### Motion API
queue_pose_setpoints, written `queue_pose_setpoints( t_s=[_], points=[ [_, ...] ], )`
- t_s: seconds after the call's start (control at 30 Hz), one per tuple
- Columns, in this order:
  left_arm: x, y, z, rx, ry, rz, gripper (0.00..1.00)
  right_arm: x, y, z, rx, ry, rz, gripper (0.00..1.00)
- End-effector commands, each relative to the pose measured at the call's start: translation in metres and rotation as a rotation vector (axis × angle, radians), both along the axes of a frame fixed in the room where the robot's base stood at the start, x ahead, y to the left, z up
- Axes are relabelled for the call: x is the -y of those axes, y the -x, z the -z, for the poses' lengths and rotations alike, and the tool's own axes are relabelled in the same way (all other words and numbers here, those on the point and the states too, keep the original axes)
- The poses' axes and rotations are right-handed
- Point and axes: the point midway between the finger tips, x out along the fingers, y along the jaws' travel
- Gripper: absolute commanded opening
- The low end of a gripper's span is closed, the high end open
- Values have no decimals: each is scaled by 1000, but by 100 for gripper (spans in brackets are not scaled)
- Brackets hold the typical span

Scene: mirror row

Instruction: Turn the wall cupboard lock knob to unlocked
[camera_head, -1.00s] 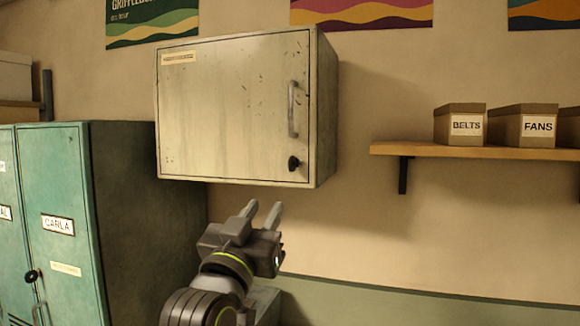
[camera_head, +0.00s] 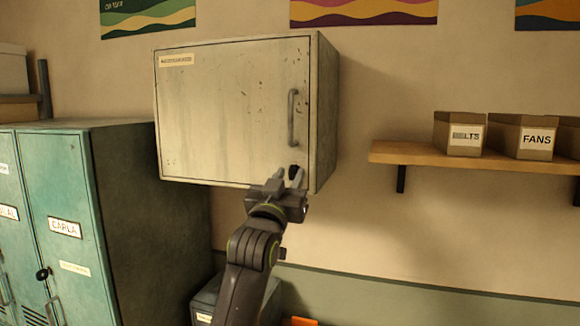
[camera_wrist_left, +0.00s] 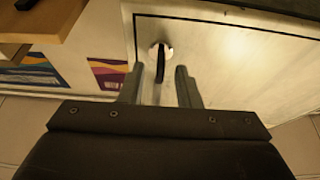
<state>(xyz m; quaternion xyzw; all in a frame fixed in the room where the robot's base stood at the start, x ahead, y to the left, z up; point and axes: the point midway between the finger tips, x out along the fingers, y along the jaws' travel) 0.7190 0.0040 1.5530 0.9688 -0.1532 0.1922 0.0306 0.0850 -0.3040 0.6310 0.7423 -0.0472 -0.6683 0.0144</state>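The wall cupboard (camera_head: 225,110) hangs shut on the wall, with a pale, scuffed door and a vertical handle (camera_head: 291,117) near its right edge. Its black lock knob (camera_head: 293,169) is low on the door under the handle, partly covered by my gripper. My left gripper (camera_head: 288,177) is raised to the knob from below, open. In the left wrist view, the knob (camera_wrist_left: 160,65) stands as a dark bar on a light round plate, in line with the gap between the two fingers (camera_wrist_left: 159,82). Gaps show on both sides of it. My right gripper is not in view.
Green lockers (camera_head: 60,190) stand at the left, one labelled CARLA. A wooden shelf (camera_head: 400,154) with cardboard boxes (camera_head: 522,137) is on the right. A grey box (camera_head: 207,300) is low behind my arm.

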Motion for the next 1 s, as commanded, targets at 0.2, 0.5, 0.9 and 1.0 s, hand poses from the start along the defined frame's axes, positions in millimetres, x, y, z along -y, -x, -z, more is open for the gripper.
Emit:
queue_pose_setpoints(
  t_s=[0.2, 0.5, 0.9, 1.0],
  points=[
    [3, -9, -5, 0, -1, 1, 30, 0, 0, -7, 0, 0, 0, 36],
    [3, -10, -4, 1, 0, 0, 29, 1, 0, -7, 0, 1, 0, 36],
    [3, -10, -4, 1, -1, 1, 0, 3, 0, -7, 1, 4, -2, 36],
    [3, -10, -3, 3, -7, 0, 0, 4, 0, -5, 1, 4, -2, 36]
  ],
)
